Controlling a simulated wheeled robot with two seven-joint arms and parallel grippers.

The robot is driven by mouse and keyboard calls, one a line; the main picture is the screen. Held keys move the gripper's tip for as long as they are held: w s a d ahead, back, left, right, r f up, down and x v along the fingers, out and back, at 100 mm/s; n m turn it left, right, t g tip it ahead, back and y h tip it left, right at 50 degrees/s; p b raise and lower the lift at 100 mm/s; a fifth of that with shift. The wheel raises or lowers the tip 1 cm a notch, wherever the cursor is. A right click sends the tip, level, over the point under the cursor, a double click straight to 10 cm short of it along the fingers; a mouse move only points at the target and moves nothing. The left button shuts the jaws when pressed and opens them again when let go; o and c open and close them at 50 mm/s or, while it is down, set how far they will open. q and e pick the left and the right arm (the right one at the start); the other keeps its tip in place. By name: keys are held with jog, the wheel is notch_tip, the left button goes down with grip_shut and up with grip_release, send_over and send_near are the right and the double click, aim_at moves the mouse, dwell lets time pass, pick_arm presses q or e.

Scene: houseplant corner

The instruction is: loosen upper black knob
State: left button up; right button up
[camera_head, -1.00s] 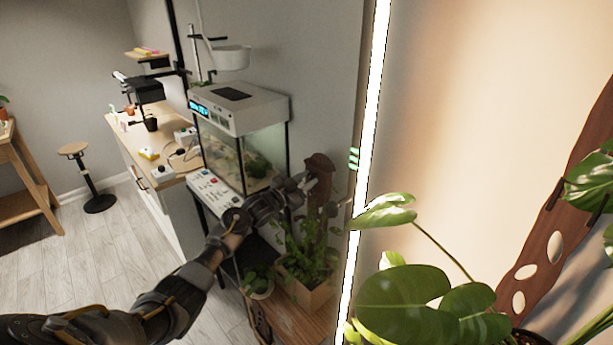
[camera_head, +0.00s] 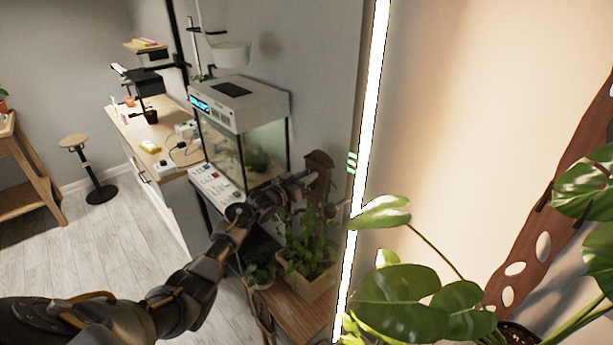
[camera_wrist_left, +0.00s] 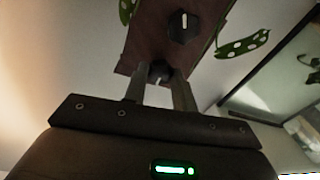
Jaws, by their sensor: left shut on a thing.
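A dark brown board (camera_head: 321,164) stands upright in a planter beside the glass tank. In the left wrist view the board (camera_wrist_left: 160,38) carries two black knobs with white marks. My left gripper (camera_head: 308,179) is near the top of the board in the head view. In the left wrist view its fingers (camera_wrist_left: 160,82) are shut on the black knob (camera_wrist_left: 160,70) near the board's end, which I take as the upper black knob. The other black knob (camera_wrist_left: 183,27) sits apart, farther along the board. The fingers partly hide the held knob. My right gripper is not in view.
The tank (camera_head: 240,115) with a white lid stands just left of the board. A wooden planter (camera_head: 305,280) with leafy plants is below. A bright light strip (camera_head: 365,150) and large leaves (camera_head: 405,300) are at the right. Open floor (camera_head: 90,245) lies left.

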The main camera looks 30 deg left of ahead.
pick_arm(q)
jog(key=shift+f, duration=0.15)
jog(key=o, duration=1)
jog(key=shift+s, duration=0.1)
jog(key=b+v, duration=0.2)
jog(key=v, duration=0.8)
jog(key=shift+s, duration=0.4)
jog(key=shift+a, duration=0.15)
